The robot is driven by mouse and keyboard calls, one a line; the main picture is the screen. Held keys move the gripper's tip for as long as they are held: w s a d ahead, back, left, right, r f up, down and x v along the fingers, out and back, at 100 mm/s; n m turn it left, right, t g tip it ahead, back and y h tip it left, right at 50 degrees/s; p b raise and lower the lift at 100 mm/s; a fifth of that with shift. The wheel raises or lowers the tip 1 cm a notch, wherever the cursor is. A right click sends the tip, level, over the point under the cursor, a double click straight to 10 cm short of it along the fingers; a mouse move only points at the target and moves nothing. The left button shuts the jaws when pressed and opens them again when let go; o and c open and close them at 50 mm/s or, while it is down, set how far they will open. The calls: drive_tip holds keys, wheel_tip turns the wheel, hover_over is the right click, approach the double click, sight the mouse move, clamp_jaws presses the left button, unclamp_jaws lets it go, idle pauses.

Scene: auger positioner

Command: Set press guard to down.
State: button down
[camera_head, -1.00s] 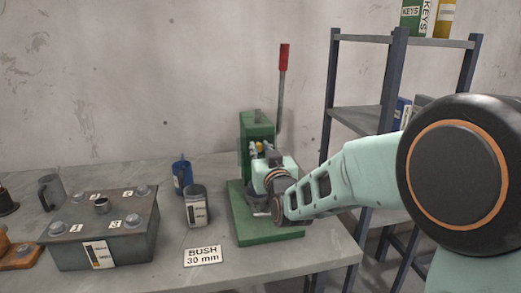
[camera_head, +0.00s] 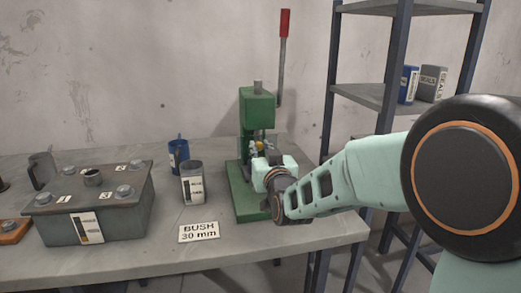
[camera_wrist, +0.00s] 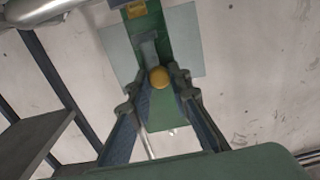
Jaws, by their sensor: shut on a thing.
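The green press (camera_head: 257,108) stands on its green base plate (camera_head: 243,192) at the right of the bench, with a red-handled lever (camera_head: 284,24) pointing up. In the wrist view the press guard (camera_wrist: 189,42) is a pale, see-through panel crossing the press's green column. A round yellow knob (camera_wrist: 159,78) sits between my fingertips. My gripper (camera_wrist: 160,84) is shut on this knob. In the head view my gripper (camera_head: 258,150) is in front of the press, below its head, and hides part of the column. The guard's outline is hard to make out there.
A sign reading BUSH 30 mm (camera_head: 199,232), a grey tin (camera_head: 192,184), a blue mug (camera_head: 178,156) and a dark battery-like box (camera_head: 92,200) are left of the press. A metal shelf (camera_head: 362,95) stands at the right.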

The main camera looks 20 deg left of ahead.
drive_tip(key=shift+f, duration=0.35)
drive_tip(key=c, duration=1.8)
unclamp_jaws()
drive_tip(key=shift+r, duration=0.1)
drive_tip(key=shift+s, duration=0.1)
drive_tip(key=shift+s+d, duration=0.2)
drive_tip(key=shift+s, duration=0.05)
drive_tip(key=v, duration=1.1)
drive_tip(key=shift+d, duration=0.15)
